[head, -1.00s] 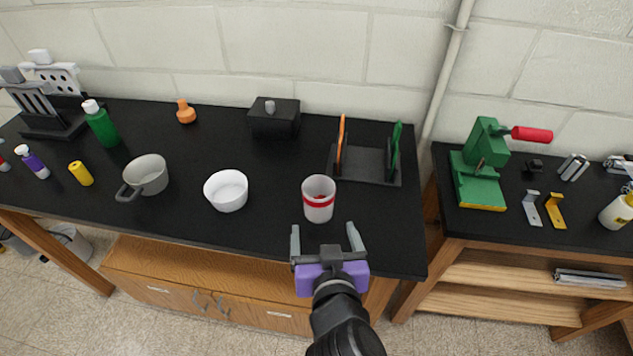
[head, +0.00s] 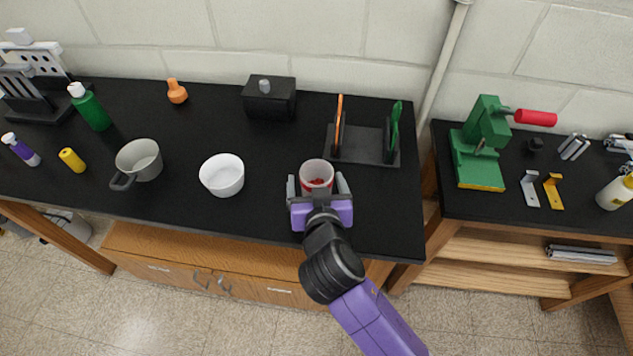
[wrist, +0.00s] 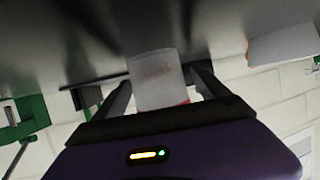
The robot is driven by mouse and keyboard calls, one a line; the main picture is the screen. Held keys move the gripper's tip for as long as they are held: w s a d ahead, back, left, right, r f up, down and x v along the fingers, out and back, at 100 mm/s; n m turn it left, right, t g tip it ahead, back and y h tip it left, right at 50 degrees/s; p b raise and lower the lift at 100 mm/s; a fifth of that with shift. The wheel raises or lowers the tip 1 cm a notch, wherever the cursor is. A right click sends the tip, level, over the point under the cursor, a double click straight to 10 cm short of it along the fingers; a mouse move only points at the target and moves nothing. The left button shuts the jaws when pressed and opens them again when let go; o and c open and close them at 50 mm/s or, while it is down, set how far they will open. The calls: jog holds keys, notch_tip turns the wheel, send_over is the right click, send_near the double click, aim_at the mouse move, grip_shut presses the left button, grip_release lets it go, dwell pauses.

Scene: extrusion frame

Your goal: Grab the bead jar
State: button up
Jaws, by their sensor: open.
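The bead jar (head: 316,173) is a pale cup-like jar with red contents showing inside. It stands upright on the black tabletop near the front right. My gripper (head: 317,187) is open, with one finger on each side of the jar. In the wrist view the jar (wrist: 155,78) sits between the two spread fingers (wrist: 160,92), and a bit of red shows at its edge. I cannot tell whether either finger touches it. The jar's lower front is hidden behind my gripper in the head view.
A white bowl (head: 222,180) stands left of the jar, with a grey pot (head: 140,163) farther left. A dark rack (head: 360,149) with orange and green uprights is close behind the jar. A black box (head: 269,103) stands at the back. The tabletop right of the jar is clear.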

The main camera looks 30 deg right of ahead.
jog(key=c, duration=1.5)
